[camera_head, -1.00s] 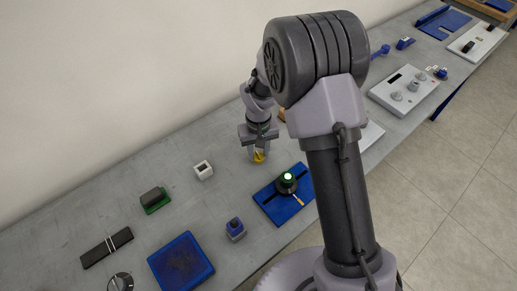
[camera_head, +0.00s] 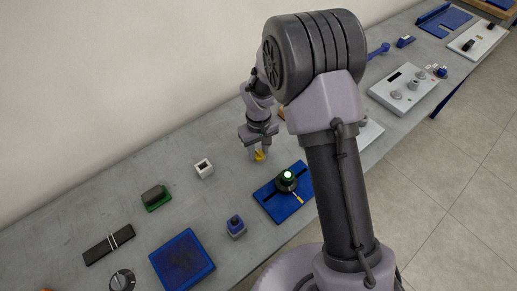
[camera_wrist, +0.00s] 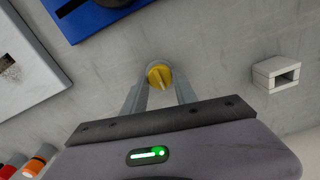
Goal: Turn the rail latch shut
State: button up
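A small yellow knob (camera_wrist: 160,76) with a raised ridge sits on a round grey base on the bench. In the wrist view it lies between the two fingertips of my gripper (camera_wrist: 160,84), which are apart on either side of it. I cannot tell whether either finger touches it. The head view shows the same knob (camera_head: 260,156) under my gripper (camera_head: 260,153). A blue plate (camera_head: 270,203) with a dark slot stands nearer the bench edge. On it is a dark round piece (camera_head: 286,182) with a lit green top and a yellow lever (camera_head: 297,196). Neither piece is clearly identifiable as the rail latch.
A white hollow block (camera_head: 204,169) stands left of my gripper; it also shows in the wrist view (camera_wrist: 268,80). Bare bench surrounds the knob.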

aim_at(258, 152)
jog(key=o, duration=0.4)
notch_tip(258, 152, up, 17)
jog(key=p, duration=0.5)
jog(key=shift+r, duration=0.2)
jog(key=s+d+r+m+t+y+b, duration=0.1)
jog(key=s+d+r+m+t+b, duration=0.3)
jog(key=s+r, duration=0.55)
jog(key=s+d+f+m+t+y+b, duration=0.1)
jog(key=s+m+b, duration=0.4)
jog(key=s, duration=0.9)
jog(key=shift+d+f+t, duration=0.3)
jog(key=shift+d+t, duration=0.1)
jog(key=shift+d, duration=0.2)
